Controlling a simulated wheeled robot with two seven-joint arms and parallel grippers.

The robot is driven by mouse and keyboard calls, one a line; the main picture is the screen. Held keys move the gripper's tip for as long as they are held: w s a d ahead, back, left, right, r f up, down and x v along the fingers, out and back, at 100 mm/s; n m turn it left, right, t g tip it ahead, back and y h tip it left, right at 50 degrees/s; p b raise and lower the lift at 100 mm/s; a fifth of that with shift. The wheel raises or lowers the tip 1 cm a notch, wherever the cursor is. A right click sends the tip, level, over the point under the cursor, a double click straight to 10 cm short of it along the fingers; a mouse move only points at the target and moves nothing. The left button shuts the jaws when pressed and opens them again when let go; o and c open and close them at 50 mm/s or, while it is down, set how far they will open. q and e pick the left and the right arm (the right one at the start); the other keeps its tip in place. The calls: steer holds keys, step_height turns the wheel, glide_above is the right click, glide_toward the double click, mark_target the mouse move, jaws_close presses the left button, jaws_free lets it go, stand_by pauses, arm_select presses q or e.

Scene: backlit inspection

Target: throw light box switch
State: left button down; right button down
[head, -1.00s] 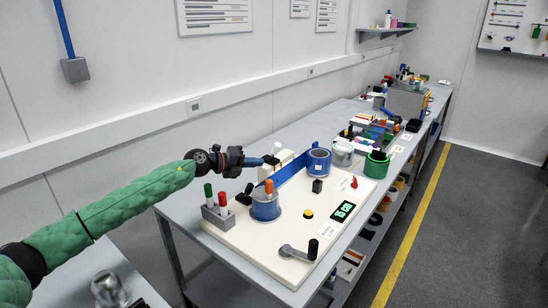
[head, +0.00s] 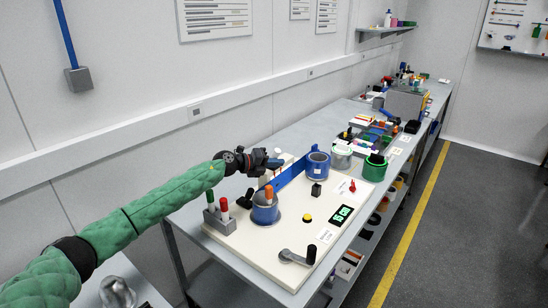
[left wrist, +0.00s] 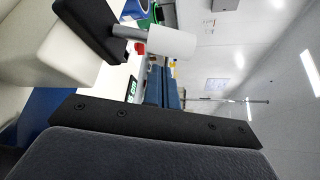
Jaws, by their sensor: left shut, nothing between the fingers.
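The light box switch has a white lever (left wrist: 172,42) on a grey shaft, standing out of a black plate (left wrist: 88,25) on a white box (left wrist: 75,58) in the left wrist view. In the head view my left gripper largely hides the switch; only a bit of the white box (head: 287,158) shows. My left gripper (head: 274,163) is shut and empty at the back of the white board (head: 275,247). Its blue-grey fingers (left wrist: 161,88) also show in the left wrist view, below the lever and apart from it in the picture. My right gripper is not in view.
The wall is behind.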

arm_select(q)
steer(key=shift+w+a+r, duration=0.35)
steer(key=shift+w+a, duration=0.05)
steer(key=shift+w, duration=0.1)
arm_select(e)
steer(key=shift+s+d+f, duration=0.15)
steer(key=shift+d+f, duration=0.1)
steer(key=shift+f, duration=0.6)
